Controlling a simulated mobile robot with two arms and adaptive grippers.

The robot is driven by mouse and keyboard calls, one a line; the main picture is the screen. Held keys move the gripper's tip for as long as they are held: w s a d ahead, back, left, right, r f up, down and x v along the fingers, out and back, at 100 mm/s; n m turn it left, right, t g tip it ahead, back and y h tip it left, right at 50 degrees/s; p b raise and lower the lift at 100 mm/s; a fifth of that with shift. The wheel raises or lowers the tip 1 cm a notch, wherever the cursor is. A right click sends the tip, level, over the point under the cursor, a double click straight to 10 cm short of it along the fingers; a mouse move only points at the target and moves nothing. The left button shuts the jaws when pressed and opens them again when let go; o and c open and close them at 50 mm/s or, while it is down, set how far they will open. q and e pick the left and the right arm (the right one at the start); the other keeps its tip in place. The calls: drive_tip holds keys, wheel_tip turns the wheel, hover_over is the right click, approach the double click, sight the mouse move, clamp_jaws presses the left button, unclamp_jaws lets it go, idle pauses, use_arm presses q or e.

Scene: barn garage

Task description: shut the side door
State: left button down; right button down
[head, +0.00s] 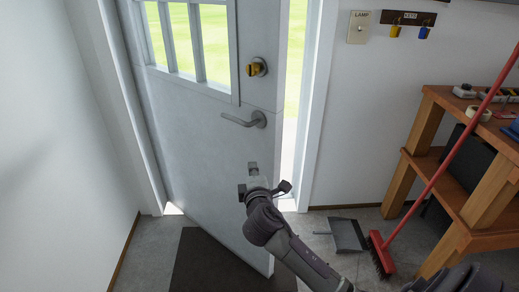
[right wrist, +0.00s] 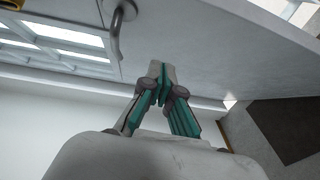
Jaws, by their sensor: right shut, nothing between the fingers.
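The side door (head: 190,130) is a pale grey door with a glazed upper part. It stands ajar, swung inward, with a bright gap along its right edge. Its lever handle (head: 245,120) is below a brass lock (head: 257,67). My right gripper (head: 252,169) is shut and empty, in front of the door's face below the handle. In the right wrist view the closed fingertips (right wrist: 162,75) are close to the door (right wrist: 215,45), with the handle (right wrist: 119,20) above left. I cannot tell if they touch the door. My left gripper is out of view.
A dark mat (head: 215,268) lies under the door. A dustpan (head: 348,235) and a red broom (head: 437,175) stand right of the doorway, beside a wooden workbench (head: 428,115). Keys hang on a wall rack (head: 408,18). A white wall (head: 45,140) bounds the left.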

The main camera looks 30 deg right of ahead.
wheel_tip(320, 180, up, 4)
approach(258, 126)
drive_tip(key=w+a, duration=0.1)
drive_tip(key=w, duration=0.3)
drive_tip(key=d, duration=0.2)
drive_tip(key=w+d, duration=0.1)
drive_tip(key=shift+w+f+t+h+p, duration=0.15)
drive_tip(key=shift+f+t+h+p, duration=0.15)
drive_tip(key=shift+f, duration=0.1)
drive_tip(key=shift+w+d, duration=0.15)
drive_tip(key=shift+d, duration=0.25)
